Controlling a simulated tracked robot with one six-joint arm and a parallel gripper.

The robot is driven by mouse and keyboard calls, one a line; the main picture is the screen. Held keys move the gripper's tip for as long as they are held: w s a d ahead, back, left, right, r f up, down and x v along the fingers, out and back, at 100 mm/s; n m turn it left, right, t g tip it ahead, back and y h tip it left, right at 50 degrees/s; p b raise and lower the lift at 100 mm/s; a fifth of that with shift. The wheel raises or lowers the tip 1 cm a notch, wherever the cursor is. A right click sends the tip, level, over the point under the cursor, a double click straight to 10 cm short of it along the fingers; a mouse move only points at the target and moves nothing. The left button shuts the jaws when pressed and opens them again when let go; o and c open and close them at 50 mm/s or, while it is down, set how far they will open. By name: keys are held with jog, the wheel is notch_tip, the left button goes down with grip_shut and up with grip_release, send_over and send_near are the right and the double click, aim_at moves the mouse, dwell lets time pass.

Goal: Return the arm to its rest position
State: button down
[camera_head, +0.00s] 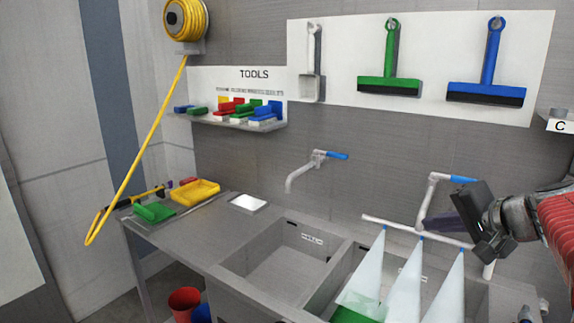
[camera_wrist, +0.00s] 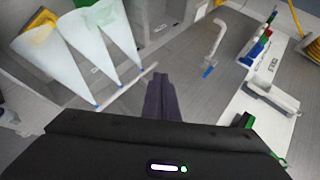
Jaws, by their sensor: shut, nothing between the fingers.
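My gripper (camera_head: 440,222) is at the right of the head view, raised over the right-hand sink and near the wall, pointing left. In the wrist view the dark fingers (camera_wrist: 160,98) are together with nothing between them. Part of my arm shows at the right edge of the head view. The gripper overlaps the right tap (camera_head: 432,190) in the head view; I cannot tell how far apart they are.
Spray cones (camera_head: 405,285) stand below a white pipe over the right sink. The left sink (camera_head: 285,262) looks empty. Squeegees (camera_head: 390,85) hang on the wall. A tool shelf (camera_head: 240,122) and yellow hose (camera_head: 140,150) are at left.

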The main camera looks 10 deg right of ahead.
jog(key=s+a+f+n+g+y, duration=0.1)
jog(key=a+f+n, duration=0.1)
jog(key=a, duration=0.3)
jog(key=s+a+f+n+g, duration=0.1)
jog(key=a+f, duration=0.1)
jog(key=a, duration=0.3)
jog(key=s+a+f+n+g+h, duration=0.1)
jog(key=s+a+f+n+g, duration=0.1)
jog(key=s+a+f+n, duration=0.3)
jog(key=s+a+f+n+g+h, duration=0.1)
jog(key=s+a+f+n, duration=0.3)
jog(key=s+a, duration=0.5)
jog(key=shift+s+a+f+n+g, duration=0.4)
jog(key=shift+a+f, duration=0.1)
jog(key=shift+f, duration=0.2)
